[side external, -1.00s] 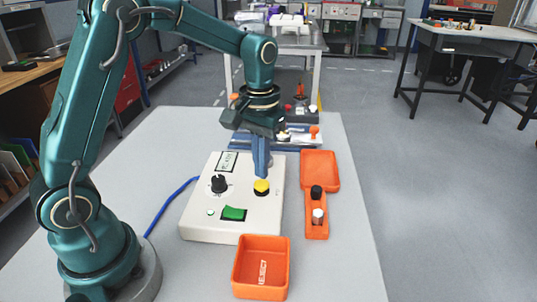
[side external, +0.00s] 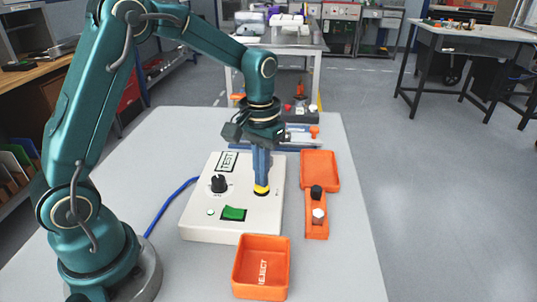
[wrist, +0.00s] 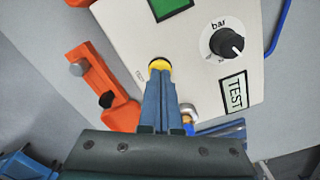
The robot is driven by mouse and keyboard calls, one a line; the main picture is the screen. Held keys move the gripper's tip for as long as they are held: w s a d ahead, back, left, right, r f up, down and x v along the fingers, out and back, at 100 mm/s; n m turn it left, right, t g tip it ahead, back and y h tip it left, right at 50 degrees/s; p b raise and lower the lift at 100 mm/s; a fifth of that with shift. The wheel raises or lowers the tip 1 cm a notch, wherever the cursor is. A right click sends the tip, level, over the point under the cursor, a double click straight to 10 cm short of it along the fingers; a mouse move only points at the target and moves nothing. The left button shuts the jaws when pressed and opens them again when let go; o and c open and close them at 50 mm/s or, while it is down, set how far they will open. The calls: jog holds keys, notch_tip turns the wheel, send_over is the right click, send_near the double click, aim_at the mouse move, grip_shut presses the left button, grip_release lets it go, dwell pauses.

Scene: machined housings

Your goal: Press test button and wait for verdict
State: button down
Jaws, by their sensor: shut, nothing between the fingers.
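The white test box (side external: 203,225) lies on the grey table, with a TEST label, a black knob (side external: 219,183) and a green display (side external: 233,213) on its top. The yellow button (side external: 262,191) is on its right side. My gripper (side external: 261,185) points down with its blue fingers shut and empty. The fingertips are at the button and cover part of it; they appear to touch it. In the wrist view the yellow button (wrist: 160,64) shows just beyond the fingertips (wrist: 160,76). The display shows plain green with no readable text.
An orange REJECT bin (side external: 262,285) stands in front of the box. An orange tray (side external: 319,170) and an orange holder (side external: 316,228) with a black and a metallic part lie to the right. A blue cable (side external: 166,207) leaves the box at left. A blue fixture stands behind.

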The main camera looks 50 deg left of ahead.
jog(key=shift+r, duration=2.6)
jog(key=shift+r, duration=0.25)
jog(key=s+d+r+m+t, duration=0.1)
jog(key=s+d+r+t, duration=0.1)
jog(key=s+r+t, duration=0.4)
jog(key=s+d+f+m, duration=0.1)
jog(key=s+f+m, duration=0.1)
jog(key=s, duration=0.6)
jog(key=shift+s+d+f, duration=0.15)
jog(key=shift+s, duration=0.15)
